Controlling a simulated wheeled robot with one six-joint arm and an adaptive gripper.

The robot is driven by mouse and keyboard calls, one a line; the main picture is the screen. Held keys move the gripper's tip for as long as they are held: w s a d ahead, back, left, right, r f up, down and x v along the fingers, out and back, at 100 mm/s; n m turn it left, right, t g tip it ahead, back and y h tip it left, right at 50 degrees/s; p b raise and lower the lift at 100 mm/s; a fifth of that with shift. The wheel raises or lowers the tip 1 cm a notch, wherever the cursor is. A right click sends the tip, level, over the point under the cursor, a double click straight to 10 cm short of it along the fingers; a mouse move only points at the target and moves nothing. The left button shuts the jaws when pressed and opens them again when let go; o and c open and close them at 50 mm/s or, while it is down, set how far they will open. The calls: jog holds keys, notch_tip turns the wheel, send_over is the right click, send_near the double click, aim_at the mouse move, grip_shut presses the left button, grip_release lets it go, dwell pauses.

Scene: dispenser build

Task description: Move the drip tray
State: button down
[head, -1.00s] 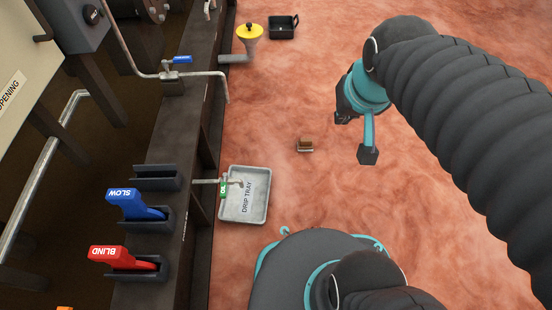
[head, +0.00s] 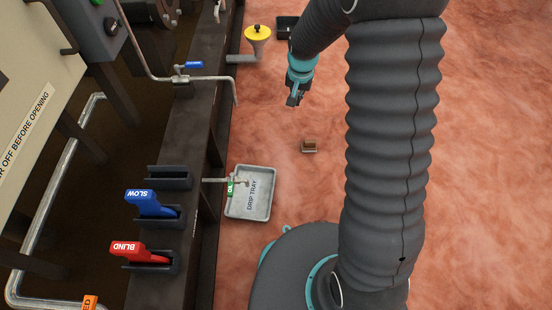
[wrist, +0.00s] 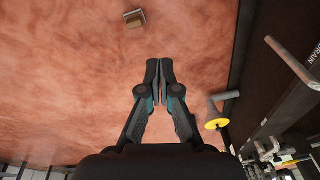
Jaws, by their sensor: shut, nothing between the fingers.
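The drip tray (head: 262,206) is a shallow grey rectangular tray marked "DRIP TRAY". In the head view it lies on the floor right of the dark frame, beneath a short spout with a green tag (head: 231,186). My gripper (head: 293,101) is above the floor, farther back than the tray and a little to its right, apart from it. In the wrist view my gripper (wrist: 159,62) has its two fingers together with nothing between them. I cannot make out the tray in the wrist view.
A small brown block (head: 309,146) lies on the floor, also in the wrist view (wrist: 135,19). A yellow-topped funnel (head: 257,35) and bent pipe (head: 236,92) stick out from the frame. A black bin (head: 285,26) is partly hidden by my arm. Blue (head: 150,205) and red levers (head: 140,254) sit left.

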jog(key=a+f+p, duration=0.1)
jog(key=f, duration=1.1)
jog(key=w+a+f+m+g, duration=0.1)
jog(key=f, duration=1.1)
jog(key=a+f+g+p, duration=0.1)
jog(key=a+f, duration=0.1)
jog(key=f, duration=1)
jog(key=shift+w+a+f+m+p, duration=0.1)
jog(key=shift+w+m+p, duration=0.05)
jog(key=shift+m+p, duration=0.2)
jog(key=s, duration=0.1)
jog(key=s+a, duration=0.1)
jog(key=shift+s+a+p, duration=0.2)
jog(key=shift+s+p, duration=0.1)
jog(key=shift+s, duration=0.05)
jog(key=shift+s+a, duration=0.15)
jog(key=shift+s, duration=0.25)
